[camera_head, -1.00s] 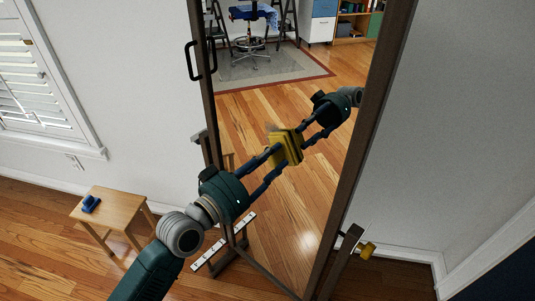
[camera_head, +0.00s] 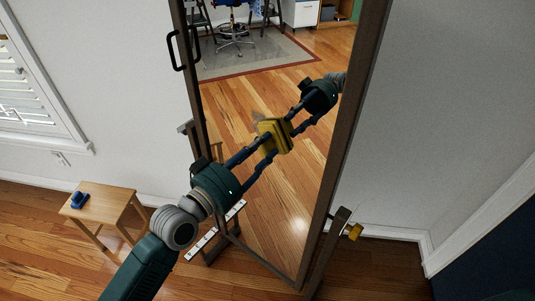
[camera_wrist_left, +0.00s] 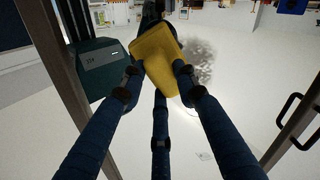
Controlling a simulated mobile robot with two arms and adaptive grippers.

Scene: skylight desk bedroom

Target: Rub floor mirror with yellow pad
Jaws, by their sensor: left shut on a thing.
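The floor mirror (camera_head: 230,105) stands tilted in a dark wooden frame in the middle of the head view. My left gripper (camera_head: 263,144) is shut on the yellow pad (camera_head: 268,138) in front of the glass. The pad and its reflection meet or nearly meet, so I cannot tell if it touches. In the left wrist view my left gripper (camera_wrist_left: 157,80) holds the yellow pad (camera_wrist_left: 155,55) between its dark blue fingers. A grey smudge (camera_wrist_left: 198,62) shows on the glass beside the pad, and faintly in the head view. My right gripper is not in view.
A small wooden stool (camera_head: 108,199) with a blue object (camera_head: 79,200) on it stands left of the mirror. A black handle (camera_head: 177,52) is on the frame's left side. A yellow knob (camera_head: 355,232) is low on the right. The room in the glass is reflection.

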